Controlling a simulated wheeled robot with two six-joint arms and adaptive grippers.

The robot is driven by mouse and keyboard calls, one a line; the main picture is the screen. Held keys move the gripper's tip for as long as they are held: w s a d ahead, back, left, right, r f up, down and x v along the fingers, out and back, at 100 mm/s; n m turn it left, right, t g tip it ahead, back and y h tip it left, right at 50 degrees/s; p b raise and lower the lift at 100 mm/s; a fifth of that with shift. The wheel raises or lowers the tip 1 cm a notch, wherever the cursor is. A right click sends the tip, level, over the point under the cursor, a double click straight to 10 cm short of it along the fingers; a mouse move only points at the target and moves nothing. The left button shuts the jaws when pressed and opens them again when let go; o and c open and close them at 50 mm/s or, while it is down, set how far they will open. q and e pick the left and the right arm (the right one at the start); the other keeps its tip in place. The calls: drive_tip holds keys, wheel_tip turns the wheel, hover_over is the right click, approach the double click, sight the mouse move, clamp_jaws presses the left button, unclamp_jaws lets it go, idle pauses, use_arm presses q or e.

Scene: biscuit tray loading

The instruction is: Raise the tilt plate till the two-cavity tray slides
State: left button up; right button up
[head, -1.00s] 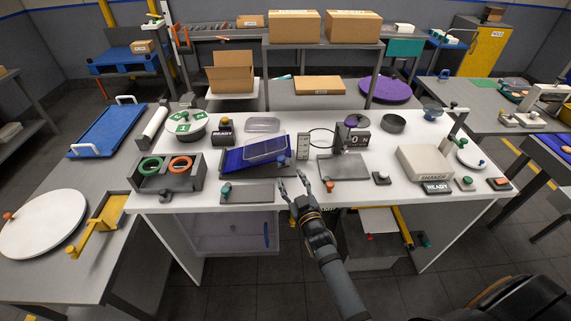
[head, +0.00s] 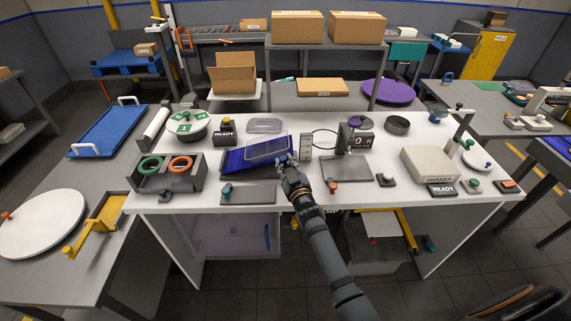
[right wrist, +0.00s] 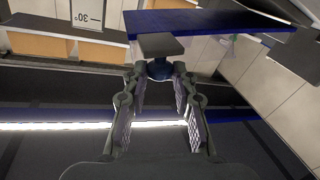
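The tilt plate (head: 232,160) is a blue slab on a dark base, sloping on the white table in the head view. The clear two-cavity tray (head: 268,149) lies on its upper right part. My right gripper (head: 287,160) is at the plate's front right corner and hides the blue knob there in the head view. In the right wrist view the plate (right wrist: 205,24) spans the top, with a grey tab and blue knob (right wrist: 158,69) below it. The right fingers (right wrist: 156,78) stand apart on either side of the knob; contact is unclear. My left gripper is not in view.
An angle scale card (head: 305,147) stands right of the plate. A grey flat plate (head: 248,193) lies in front. A dark block with two rings (head: 167,179) is at left, a grey pad (head: 346,168) at right. A clear tray (head: 263,125) lies behind.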

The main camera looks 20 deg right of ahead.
clamp_jaws()
